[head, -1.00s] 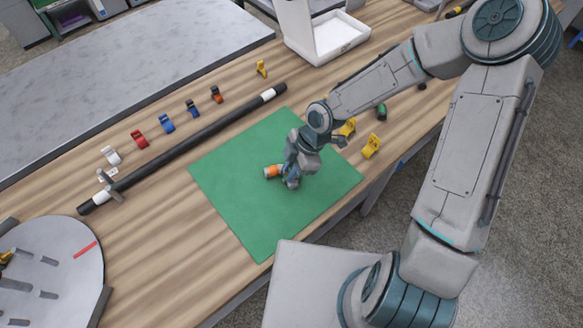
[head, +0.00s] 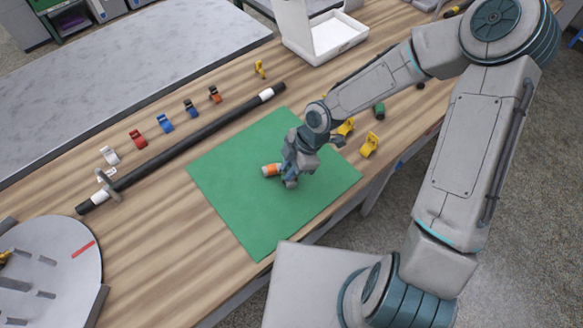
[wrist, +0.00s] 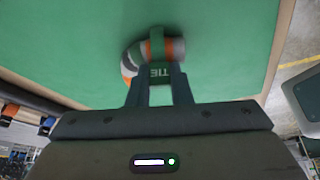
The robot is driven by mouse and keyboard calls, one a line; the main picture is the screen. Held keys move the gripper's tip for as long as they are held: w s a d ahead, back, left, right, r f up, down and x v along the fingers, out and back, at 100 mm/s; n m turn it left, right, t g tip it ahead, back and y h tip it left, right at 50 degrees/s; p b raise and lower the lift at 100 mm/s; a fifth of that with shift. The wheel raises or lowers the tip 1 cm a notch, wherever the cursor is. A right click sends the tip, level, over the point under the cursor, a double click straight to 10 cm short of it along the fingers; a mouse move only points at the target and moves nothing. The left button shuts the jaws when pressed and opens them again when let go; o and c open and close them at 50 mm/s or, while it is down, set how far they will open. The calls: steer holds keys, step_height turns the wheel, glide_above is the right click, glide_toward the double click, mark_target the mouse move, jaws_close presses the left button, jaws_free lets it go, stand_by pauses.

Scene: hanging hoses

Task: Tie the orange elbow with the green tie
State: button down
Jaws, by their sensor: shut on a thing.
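The orange elbow (head: 270,170) lies on the green mat, a short bent piece with an orange band and grey ends. In the wrist view the elbow (wrist: 174,48) is just beyond my fingertips. The green tie (wrist: 160,72), marked TIE, is between my fingers and against the elbow; a green strip also shows across the elbow's orange part. I cannot tell whether the tie goes all the way around. My gripper (wrist: 160,86) is shut on the tie; in the head view my gripper (head: 289,181) is low over the mat and hides part of the elbow.
The green mat (head: 235,205) is mostly bare. A long black hose (head: 190,142) lies behind it, with several coloured clips beyond. Yellow clips (head: 369,145) stand right of the mat. A white open box (head: 330,40) is at the back and a round grey pegged plate (head: 60,240) at left.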

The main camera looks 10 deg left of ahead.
steer(key=shift+s+d+f, duration=0.3)
steer(key=shift+s+f, duration=0.05)
steer(key=shift+f, duration=0.3)
steer(key=c, duration=1.4)
jaws_free()
steer(key=shift+o, duration=0.3)
steer(key=shift+w+r, duration=0.15)
steer(key=shift+r, duration=0.2)
steer(key=shift+o, duration=0.5)
steer(key=p+v, duration=0.2)
steer(key=v, duration=1.2)
steer(key=shift+w+a+r, duration=0.2)
steer(key=shift+w+a, duration=0.1)
steer(key=shift+a, duration=0.05)
steer(key=shift+c, duration=0.3)
